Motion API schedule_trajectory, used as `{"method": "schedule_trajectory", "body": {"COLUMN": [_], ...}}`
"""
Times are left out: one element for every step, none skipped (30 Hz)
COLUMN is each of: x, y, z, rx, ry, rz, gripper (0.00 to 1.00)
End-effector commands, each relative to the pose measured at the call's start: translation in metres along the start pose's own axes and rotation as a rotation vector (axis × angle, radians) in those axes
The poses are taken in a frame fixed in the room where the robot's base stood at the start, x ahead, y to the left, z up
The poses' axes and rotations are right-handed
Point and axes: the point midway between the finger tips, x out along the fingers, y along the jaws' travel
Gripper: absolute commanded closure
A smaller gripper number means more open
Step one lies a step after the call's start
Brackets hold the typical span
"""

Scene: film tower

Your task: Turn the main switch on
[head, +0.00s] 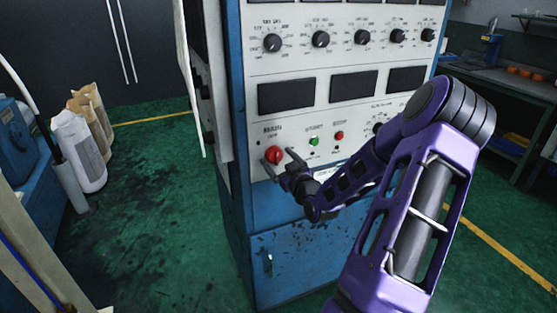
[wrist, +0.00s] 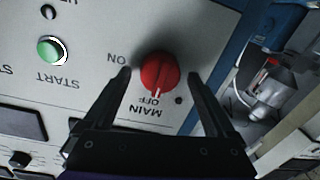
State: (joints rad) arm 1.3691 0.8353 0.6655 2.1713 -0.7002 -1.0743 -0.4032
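The main switch is a round red knob (head: 273,155) at the lower left of the cabinet's pale panel. In the wrist view the same red knob (wrist: 160,72) appears with upside-down labels MAIN, OFF and ON; its white mark points at OFF. My gripper (head: 281,162) is just in front of the knob in the head view. In the wrist view my gripper (wrist: 159,77) is open, with one finger on each side of the knob and visible gaps between. I cannot tell how deep the fingertips reach or whether they touch the panel.
A green START button (wrist: 50,51) is beside the knob; it and a red button (head: 339,135) also sit on the panel in the head view. An open cabinet door (head: 190,80) stands at the left edge. Sacks (head: 80,150) stand at the far left. The green floor between is clear.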

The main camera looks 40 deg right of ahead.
Motion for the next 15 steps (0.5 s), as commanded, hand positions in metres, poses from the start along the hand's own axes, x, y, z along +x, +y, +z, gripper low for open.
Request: {"method": "schedule_trajectory", "body": {"x": [-0.0002,-0.0002,-0.0002,-0.0003,-0.0003,-0.0003,-0.0003,-0.0004,-0.0004,-0.0004,-0.0004,-0.0004,-0.0004,-0.0005,-0.0005], "y": [0.0000,0.0000,0.0001,0.0000,0.0000,0.0000,0.0000,0.0000,0.0000,0.0000,0.0000,0.0000,0.0000,0.0000,0.0000], "z": [0.0000,0.0000,0.0000,0.0000,0.0000,0.0000,0.0001,0.0000,0.0000,0.0001,0.0001,0.0001,0.0001,0.0001,0.0001], "rx": [0.000,0.000,0.000,0.000,0.000,0.000,0.000,0.000,0.000,0.000,0.000,0.000,0.000,0.000,0.000], "ry": [0.000,0.000,0.000,0.000,0.000,0.000,0.000,0.000,0.000,0.000,0.000,0.000,0.000,0.000,0.000], "rz": [0.000,0.000,0.000,0.000,0.000,0.000,0.000,0.000,0.000,0.000,0.000,0.000,0.000,0.000,0.000], "gripper": [0.16,0.22,0.29,0.34,0.40,0.47,0.52,0.58,0.65,0.70,0.76,0.83,0.88,0.94,0.95]}}
